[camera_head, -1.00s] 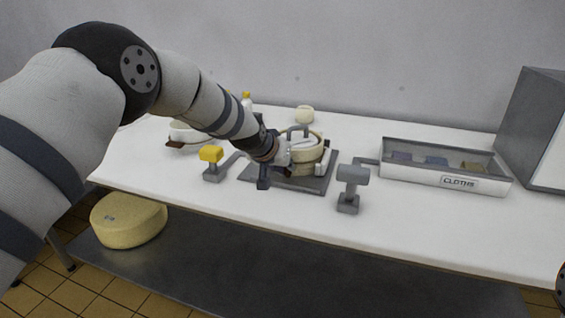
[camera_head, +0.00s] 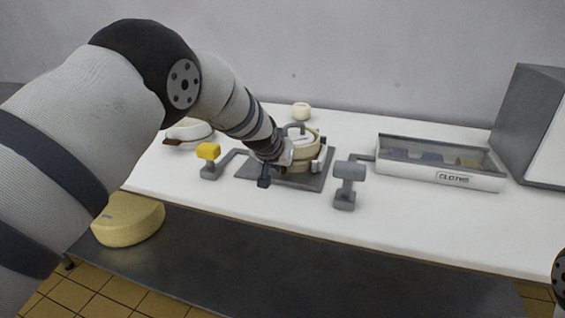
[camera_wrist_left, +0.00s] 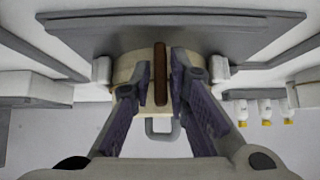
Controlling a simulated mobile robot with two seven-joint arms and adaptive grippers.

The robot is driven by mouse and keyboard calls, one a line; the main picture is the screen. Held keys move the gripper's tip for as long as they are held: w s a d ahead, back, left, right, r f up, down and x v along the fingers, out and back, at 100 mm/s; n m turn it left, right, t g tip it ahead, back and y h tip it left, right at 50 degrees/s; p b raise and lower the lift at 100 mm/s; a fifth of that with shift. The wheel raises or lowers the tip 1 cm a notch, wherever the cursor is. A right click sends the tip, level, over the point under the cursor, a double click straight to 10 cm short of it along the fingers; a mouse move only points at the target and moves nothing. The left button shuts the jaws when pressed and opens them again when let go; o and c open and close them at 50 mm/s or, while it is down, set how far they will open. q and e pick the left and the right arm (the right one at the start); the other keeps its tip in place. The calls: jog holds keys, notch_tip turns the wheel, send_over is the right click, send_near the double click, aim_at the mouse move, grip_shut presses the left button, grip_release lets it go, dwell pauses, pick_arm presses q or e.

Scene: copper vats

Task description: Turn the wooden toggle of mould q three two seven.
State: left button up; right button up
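The mould (camera_head: 311,153) is a cream, round tub with a grey handle on top, standing on a dark grey plate (camera_head: 318,182). My left gripper (camera_head: 279,168) is at its front left side and hides part of it. In the left wrist view, the brown wooden toggle (camera_wrist_left: 160,72) stands out against the cream mould wall (camera_wrist_left: 125,68). The two fingers of my left gripper (camera_wrist_left: 160,80) lie on either side of the toggle, with narrow gaps, so the gripper looks open around it. No label can be read on the mould. My right gripper is not in view.
A glass-topped box marked CLOTHS (camera_head: 440,177) and a grey cabinet (camera_head: 530,125) stand further right. The front right of the table is clear.

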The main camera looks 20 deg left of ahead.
pick_arm(q)
jog(key=v, duration=1.2)
